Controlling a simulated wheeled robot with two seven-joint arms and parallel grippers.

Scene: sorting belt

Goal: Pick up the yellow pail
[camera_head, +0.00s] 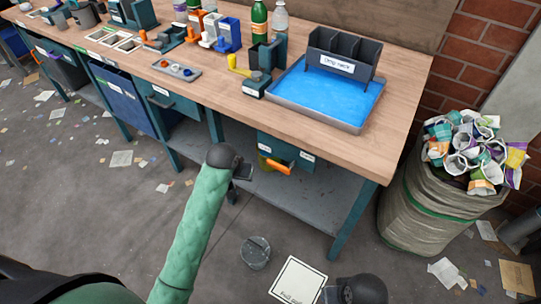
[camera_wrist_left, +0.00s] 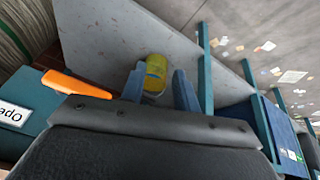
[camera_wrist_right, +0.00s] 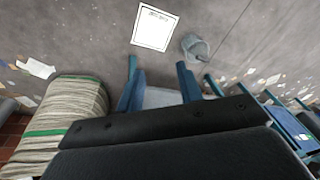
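The yellow pail (camera_wrist_left: 155,72) stands on the grey lower shelf under the workbench in the left wrist view. It appears between and beyond the fingertips of my left gripper (camera_wrist_left: 160,82), which is open and empty. In the head view my left gripper (camera_head: 243,172) is by the bench front, and the pail is mostly hidden there.
A teal drawer (camera_head: 287,153) with an orange handle (camera_head: 278,167) is close beside my left gripper. A grey bucket (camera_head: 255,253) and a white floor sign (camera_head: 299,281) are on the floor. A full waste sack (camera_head: 425,210) stands at the right. A blue tray (camera_head: 325,95) is on the bench.

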